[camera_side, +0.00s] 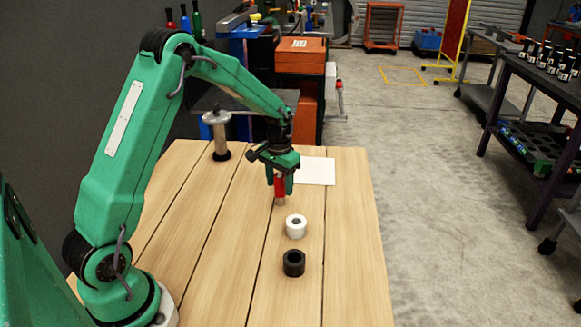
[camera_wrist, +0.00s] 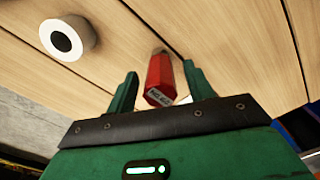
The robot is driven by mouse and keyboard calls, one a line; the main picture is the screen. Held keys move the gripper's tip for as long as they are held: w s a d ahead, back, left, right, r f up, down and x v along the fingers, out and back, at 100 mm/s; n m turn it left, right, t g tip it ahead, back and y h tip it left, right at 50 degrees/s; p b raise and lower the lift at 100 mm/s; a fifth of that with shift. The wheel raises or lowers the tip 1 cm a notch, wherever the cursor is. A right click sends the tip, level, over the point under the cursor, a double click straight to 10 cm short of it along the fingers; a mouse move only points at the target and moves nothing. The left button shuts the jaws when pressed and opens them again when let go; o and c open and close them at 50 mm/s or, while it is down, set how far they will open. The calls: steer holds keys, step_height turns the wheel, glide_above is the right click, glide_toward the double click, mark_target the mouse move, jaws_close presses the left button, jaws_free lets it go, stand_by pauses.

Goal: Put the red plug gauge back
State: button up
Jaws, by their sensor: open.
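The red plug gauge (camera_side: 280,187) is upright over the wooden table, with a bare metal lower end. In the wrist view the red gauge (camera_wrist: 161,82) lies between my fingers, its labelled top end facing the camera. My gripper (camera_side: 281,183) is around it; the wrist view shows gaps between the gauge and both fingers of my gripper (camera_wrist: 160,72), so it is open. A white ring (camera_side: 296,227) stands just in front of the gauge, and also shows in the wrist view (camera_wrist: 67,37). A black ring (camera_side: 293,263) sits nearer the front.
The plank table (camera_side: 345,240) is clear to the right of the rings. A white sheet (camera_side: 316,171) lies behind the gripper. A grey post on a black base (camera_side: 218,133) stands at the back left. A dark rack (camera_side: 540,110) is off to the right.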

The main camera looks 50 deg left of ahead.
step_height(320, 180, up, 11)
steer(key=shift+f, duration=0.15)
stand_by(0.4)
stand_by(0.5)
steer(key=shift+s+d+r, duration=0.15)
steer(key=shift+r, duration=0.15)
steer(key=s+d+r+m+t, duration=0.1)
steer(key=s+d+r+t, duration=0.1)
steer(key=s+d+r, duration=0.45)
steer(key=s+d+r+m+t, duration=0.15)
steer(key=s+d+r, duration=0.25)
steer(key=s, duration=0.6)
steer(key=s+d+f+t, duration=0.2)
steer(key=s, duration=0.5)
steer(key=shift+s, duration=0.2)
